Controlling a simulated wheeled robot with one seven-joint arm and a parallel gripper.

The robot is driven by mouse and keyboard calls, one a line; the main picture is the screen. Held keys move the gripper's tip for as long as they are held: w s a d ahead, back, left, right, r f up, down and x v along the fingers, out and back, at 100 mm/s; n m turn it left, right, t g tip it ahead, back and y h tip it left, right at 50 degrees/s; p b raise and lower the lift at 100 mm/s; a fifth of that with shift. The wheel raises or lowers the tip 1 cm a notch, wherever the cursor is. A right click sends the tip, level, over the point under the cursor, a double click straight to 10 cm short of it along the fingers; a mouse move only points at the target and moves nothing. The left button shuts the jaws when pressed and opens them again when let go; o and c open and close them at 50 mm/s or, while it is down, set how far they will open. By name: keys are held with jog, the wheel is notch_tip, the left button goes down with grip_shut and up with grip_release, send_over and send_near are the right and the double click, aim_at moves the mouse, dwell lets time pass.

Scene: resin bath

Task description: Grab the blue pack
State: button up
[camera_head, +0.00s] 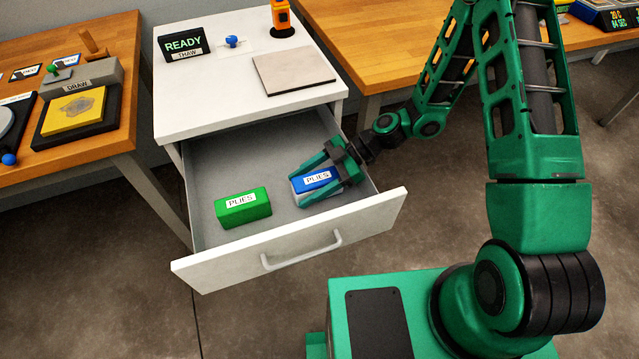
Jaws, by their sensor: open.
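The blue pack (311,184) with a white "PLIES" label lies in the right part of an open drawer (290,255). My gripper (301,184) is down in the drawer at the blue pack, with its green fingers open on either side of it. Whether the fingers touch the pack I cannot tell. A green pack (243,209), also labelled "PLIES", lies to the left in the same drawer, apart from my gripper.
The drawer belongs to a white cabinet (185,120). On its top stand a "READY" sign (183,43), a blue knob (233,41), a flat grey-beige plate (294,74) and an orange device (281,18). Wooden benches (120,40) stand on both sides.

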jog(key=shift+c, duration=0.2)
jog(key=c, duration=1.3)
jog(key=shift+o, duration=0.2)
jog(key=shift+r, duration=0.1)
